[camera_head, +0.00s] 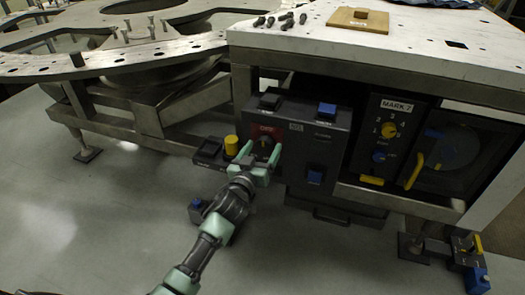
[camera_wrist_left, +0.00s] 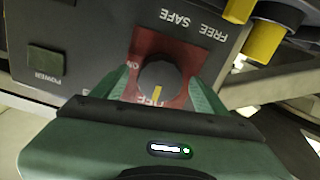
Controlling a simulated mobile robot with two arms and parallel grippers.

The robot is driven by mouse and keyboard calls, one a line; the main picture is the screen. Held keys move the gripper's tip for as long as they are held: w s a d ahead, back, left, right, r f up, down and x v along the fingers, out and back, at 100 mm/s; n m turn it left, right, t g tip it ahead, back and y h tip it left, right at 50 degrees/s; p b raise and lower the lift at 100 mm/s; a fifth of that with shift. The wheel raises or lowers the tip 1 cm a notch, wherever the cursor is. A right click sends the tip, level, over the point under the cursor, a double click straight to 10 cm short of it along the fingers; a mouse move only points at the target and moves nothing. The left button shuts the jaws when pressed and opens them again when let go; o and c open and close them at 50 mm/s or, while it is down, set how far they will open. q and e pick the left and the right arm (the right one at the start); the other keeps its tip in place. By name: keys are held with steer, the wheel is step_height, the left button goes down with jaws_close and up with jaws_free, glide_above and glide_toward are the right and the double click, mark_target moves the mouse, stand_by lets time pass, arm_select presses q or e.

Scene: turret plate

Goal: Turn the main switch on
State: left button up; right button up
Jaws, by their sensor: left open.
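The main switch (camera_head: 265,142) is a dark round knob on a red plate, on the front of a dark control box. In the left wrist view the knob (camera_wrist_left: 160,80) shows large, with a yellow mark turned toward the partly hidden "OFF" lettering. "ON" stands at the plate's left side in that view. My left gripper (camera_head: 259,156) is open in front of the switch, its green fingers on either side of the knob. I cannot tell whether they touch it. My right gripper is not in view.
A yellow knob (camera_head: 231,146) stands close to the left of the switch. Blue buttons (camera_head: 327,109) sit on the box. Several bolts (camera_head: 280,21) lie on the tabletop above. The floor at left is clear.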

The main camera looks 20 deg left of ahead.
arm_select(q)
steer(key=shift+w, duration=0.1)
steer(key=c, duration=1.4)
